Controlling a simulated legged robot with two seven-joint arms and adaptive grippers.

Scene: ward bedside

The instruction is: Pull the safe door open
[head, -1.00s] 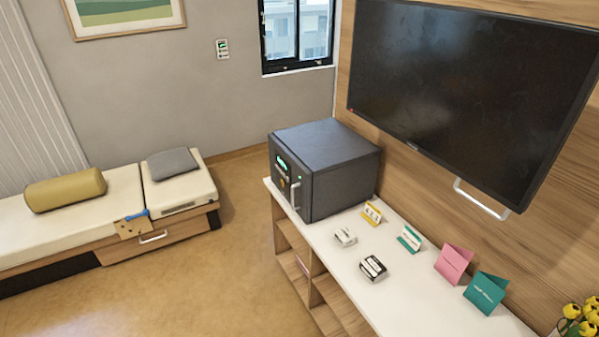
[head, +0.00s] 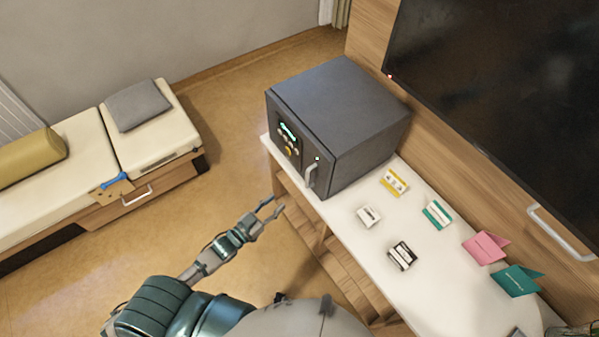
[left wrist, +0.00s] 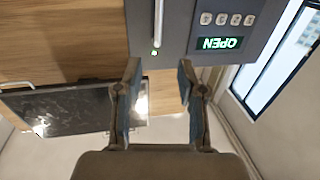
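The dark grey safe (head: 345,115) stands on the white top of the wooden cabinet, its door shut. The door carries a display, buttons, a yellow knob and a light vertical handle (head: 311,175) beside a green light. My right gripper is not in view.
The cabinet top (head: 390,285) holds small boxes (head: 402,255), a pink card (head: 486,247) and a teal card (head: 517,280). A television (head: 500,90) hangs on the wall at right. A bench (head: 75,140) stands at left. Floor (head: 225,150) between bench and cabinet is clear.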

